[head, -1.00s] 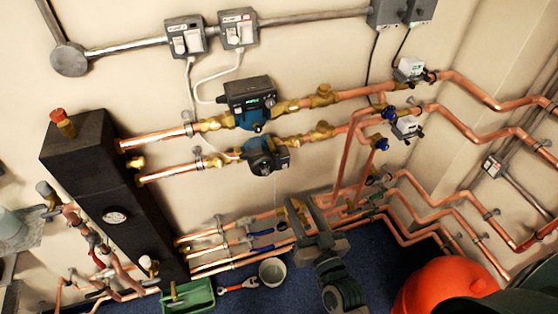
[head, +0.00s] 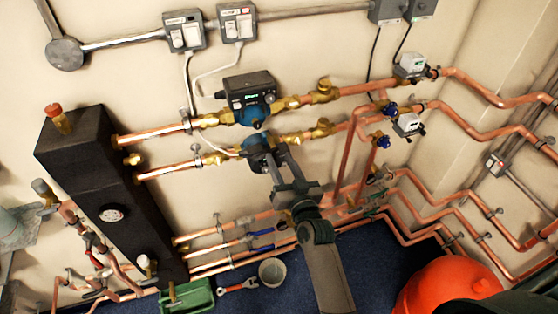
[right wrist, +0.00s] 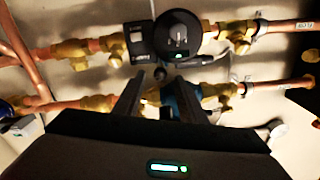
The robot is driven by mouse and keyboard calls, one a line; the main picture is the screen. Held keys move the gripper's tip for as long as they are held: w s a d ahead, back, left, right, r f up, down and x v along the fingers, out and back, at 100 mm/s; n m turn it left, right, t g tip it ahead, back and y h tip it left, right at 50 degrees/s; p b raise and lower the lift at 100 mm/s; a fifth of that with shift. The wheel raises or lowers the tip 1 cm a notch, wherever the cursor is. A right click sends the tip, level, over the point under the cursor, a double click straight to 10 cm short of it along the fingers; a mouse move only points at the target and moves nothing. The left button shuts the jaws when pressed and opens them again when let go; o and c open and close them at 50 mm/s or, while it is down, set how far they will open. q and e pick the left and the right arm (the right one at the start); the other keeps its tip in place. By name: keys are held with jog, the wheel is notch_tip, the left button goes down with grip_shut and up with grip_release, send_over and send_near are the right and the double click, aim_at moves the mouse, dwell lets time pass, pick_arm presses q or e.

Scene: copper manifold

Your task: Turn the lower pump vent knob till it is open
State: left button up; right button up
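The lower pump (head: 256,152) is a dark unit with a blue body on the lower copper pipe. In the right wrist view, which is upside down, the pump's dark round face (right wrist: 178,36) is at the top. A small dark knob (right wrist: 160,73), seemingly the vent knob, shows at the pump's edge. My right gripper (head: 280,160) is at the pump's lower right, fingers open. In the wrist view the fingertips (right wrist: 160,79) stand either side of the small knob; contact cannot be told. The knob's turn position is unclear. My left gripper is out of view.
The upper pump (head: 248,98) is just above, on a parallel pipe. Valves with blue handles (head: 382,141) are to the right. Pipes run low along the wall. A green toolbox (head: 188,297), a bucket (head: 272,271) and an orange-red vessel (head: 448,289) are on the floor.

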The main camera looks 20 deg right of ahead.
jog(key=shift+w, duration=0.9)
grip_shut()
jog(key=shift+r+m+p, duration=0.1)
jog(key=shift+m+p, duration=0.25)
jog(key=shift+m, duration=1.65)
grip_release()
jog(key=shift+s, duration=0.1)
